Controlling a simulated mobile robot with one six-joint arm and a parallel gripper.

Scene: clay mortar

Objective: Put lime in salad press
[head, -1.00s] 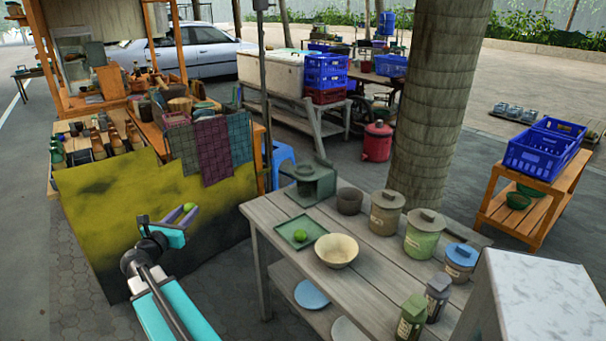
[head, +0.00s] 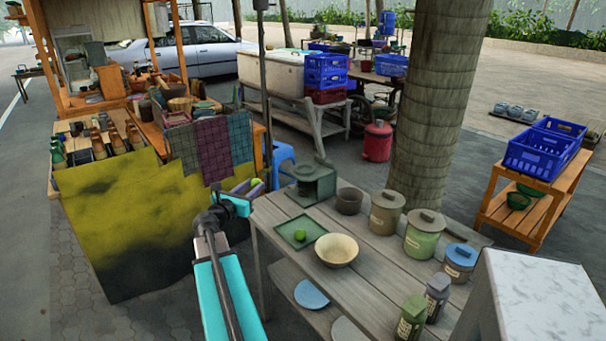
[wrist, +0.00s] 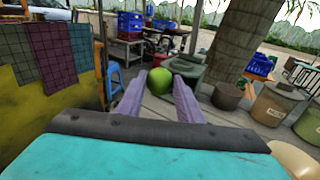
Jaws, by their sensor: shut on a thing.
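My gripper (head: 252,187) is shut on a green lime (head: 257,182), held between its purple fingertips. In the wrist view the lime (wrist: 158,80) sits between the finger ends. The gripper is in the air just off the left back corner of the grey wooden table (head: 385,262). A squat grey-green device (head: 316,182) with a top piece, which looks like the salad press, stands at the table's back left. It is to the right of my gripper in the head view, and appears beyond the lime in the wrist view (wrist: 187,68). I cannot see inside it.
A dark brown pot (head: 349,202), a cream bowl (head: 337,254) and several lidded canisters (head: 386,214) stand on the table. A stall with a yellow-green cloth (head: 130,220) is at left; a tree trunk (head: 430,110) rises behind.

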